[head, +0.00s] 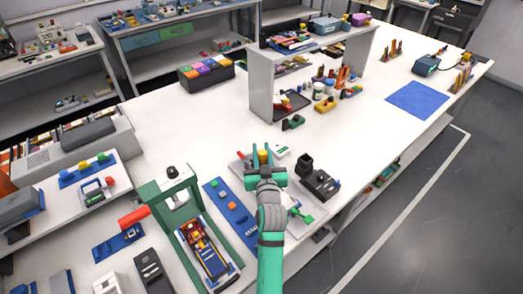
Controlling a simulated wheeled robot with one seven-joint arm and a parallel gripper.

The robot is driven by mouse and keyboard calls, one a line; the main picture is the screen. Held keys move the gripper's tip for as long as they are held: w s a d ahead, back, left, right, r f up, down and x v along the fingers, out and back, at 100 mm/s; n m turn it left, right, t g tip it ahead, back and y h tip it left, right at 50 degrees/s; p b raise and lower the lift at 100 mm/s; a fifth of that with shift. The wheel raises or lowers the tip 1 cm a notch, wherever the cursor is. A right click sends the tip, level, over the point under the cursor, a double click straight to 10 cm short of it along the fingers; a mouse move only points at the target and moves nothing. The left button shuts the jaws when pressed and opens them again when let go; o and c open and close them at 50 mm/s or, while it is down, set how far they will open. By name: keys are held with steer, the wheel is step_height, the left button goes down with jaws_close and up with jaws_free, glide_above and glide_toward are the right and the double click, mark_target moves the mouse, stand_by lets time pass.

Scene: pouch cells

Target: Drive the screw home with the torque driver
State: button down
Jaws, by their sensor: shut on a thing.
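The screw is too small or hidden to make out. A grey plate (242,168) shows partly beneath and left of the gripper.
A black block device (320,184) stands close right of my gripper. A green press frame (178,200) and a blue strip with small blocks (228,205) are to the left. A grey shelf (262,85) stands behind.

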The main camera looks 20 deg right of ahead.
steer(key=shift+a+f, duration=0.1)
steer(key=shift+f, duration=0.5)
stand_by(1.6)
steer(key=shift+s, duration=0.15)
stand_by(0.6)
steer(key=shift+r, duration=0.2)
steer(key=shift+w+r, duration=0.2)
steer(key=shift+r, duration=0.05)
step_height(320, 180, up, 7)
steer(key=shift+f, duration=0.2)
stand_by(0.7)
steer(key=shift+d, duration=0.2)
stand_by(0.8)
